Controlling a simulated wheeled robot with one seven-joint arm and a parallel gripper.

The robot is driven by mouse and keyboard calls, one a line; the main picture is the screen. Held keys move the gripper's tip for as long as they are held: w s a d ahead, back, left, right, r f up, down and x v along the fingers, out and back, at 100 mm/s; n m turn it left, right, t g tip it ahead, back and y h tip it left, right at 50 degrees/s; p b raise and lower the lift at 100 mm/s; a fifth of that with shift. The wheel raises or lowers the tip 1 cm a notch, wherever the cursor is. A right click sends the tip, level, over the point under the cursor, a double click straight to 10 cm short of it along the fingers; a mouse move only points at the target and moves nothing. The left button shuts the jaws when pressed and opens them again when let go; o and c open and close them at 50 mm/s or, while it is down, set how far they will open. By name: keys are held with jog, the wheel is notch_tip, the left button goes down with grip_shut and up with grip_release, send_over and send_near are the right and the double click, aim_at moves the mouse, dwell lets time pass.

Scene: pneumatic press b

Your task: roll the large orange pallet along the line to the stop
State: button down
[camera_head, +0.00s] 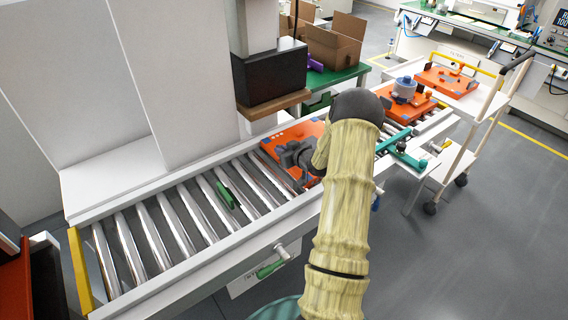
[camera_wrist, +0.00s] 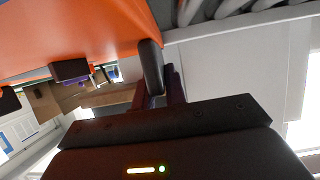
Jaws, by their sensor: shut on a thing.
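The large orange pallet (camera_head: 283,138) lies on the roller line under the press head, partly hidden by my arm. Its orange side (camera_wrist: 85,30) fills the upper left of the wrist view. My gripper (camera_head: 297,158) is at the pallet's near left part. In the wrist view my gripper (camera_wrist: 160,92) is shut on a dark upright grip piece at the pallet's edge. A green piece (camera_head: 228,193) sits among the rollers left of the pallet. A yellow bar (camera_head: 80,272) closes the line's left end. I cannot tell which of these is the stop.
The rollers (camera_head: 165,218) left of the pallet are otherwise clear. The press head (camera_head: 270,75) hangs over the line. A teal bar (camera_head: 402,154) crosses it at right, near another orange pallet (camera_head: 408,104). A white cart (camera_head: 470,100) carries a further orange pallet (camera_head: 446,80).

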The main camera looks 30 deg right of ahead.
aim_at(315, 143)
jog(key=shift+d+r, duration=0.1)
jog(key=shift+d, duration=0.65)
jog(key=shift+w+d+p, duration=0.2)
jog(key=shift+d+p, duration=1.8)
jog(key=shift+d, duration=4.9)
